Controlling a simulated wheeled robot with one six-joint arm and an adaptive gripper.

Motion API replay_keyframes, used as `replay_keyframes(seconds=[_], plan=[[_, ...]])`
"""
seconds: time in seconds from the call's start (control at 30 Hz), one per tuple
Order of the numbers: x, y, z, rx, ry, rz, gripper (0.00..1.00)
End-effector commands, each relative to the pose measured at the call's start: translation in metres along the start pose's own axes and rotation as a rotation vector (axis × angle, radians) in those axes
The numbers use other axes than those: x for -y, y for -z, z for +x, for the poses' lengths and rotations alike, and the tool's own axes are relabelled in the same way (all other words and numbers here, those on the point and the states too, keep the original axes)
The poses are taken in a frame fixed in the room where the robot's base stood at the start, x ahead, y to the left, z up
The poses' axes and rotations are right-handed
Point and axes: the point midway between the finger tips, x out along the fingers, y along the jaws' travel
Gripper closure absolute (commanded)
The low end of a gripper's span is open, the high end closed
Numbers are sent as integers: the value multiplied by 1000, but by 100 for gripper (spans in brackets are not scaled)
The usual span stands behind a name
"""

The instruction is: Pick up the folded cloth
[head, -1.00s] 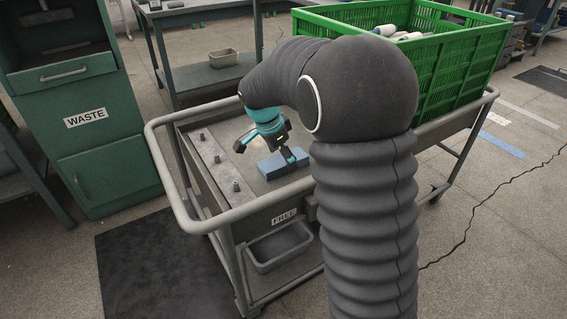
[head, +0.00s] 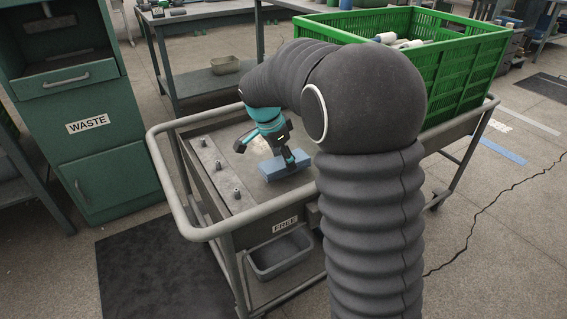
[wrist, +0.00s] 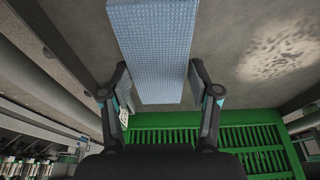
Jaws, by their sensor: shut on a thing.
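The folded cloth (head: 272,172) is a flat blue block at the near end of the grey cart's top. In the wrist view the cloth (wrist: 155,45) shows a woven blue face and runs from the top edge down between the fingers. My gripper (head: 289,159) points down at the cloth, and its fingers are shut on it. In the wrist view my gripper (wrist: 158,82) has one finger on each side of the cloth. The cloth's underside is hidden, so I cannot tell for sure whether it is clear of the cart top.
The grey cart (head: 214,232) has a raised tube rail and several short pegs (head: 237,193) left of the cloth. A green crate (head: 470,75) with white-tipped cones stands at its far right. A grey bin (head: 280,257) hangs below. A green waste cabinet (head: 95,150) stands left.

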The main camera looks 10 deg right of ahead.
Motion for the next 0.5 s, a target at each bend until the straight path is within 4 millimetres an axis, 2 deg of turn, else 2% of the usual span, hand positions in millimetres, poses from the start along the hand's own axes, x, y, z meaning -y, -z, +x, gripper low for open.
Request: replay_keyframes(seconds=[0.1,0.5], plan=[[1,7,-21,-1,4,2,72],[-58,64,-47,-2,2,4,72]])
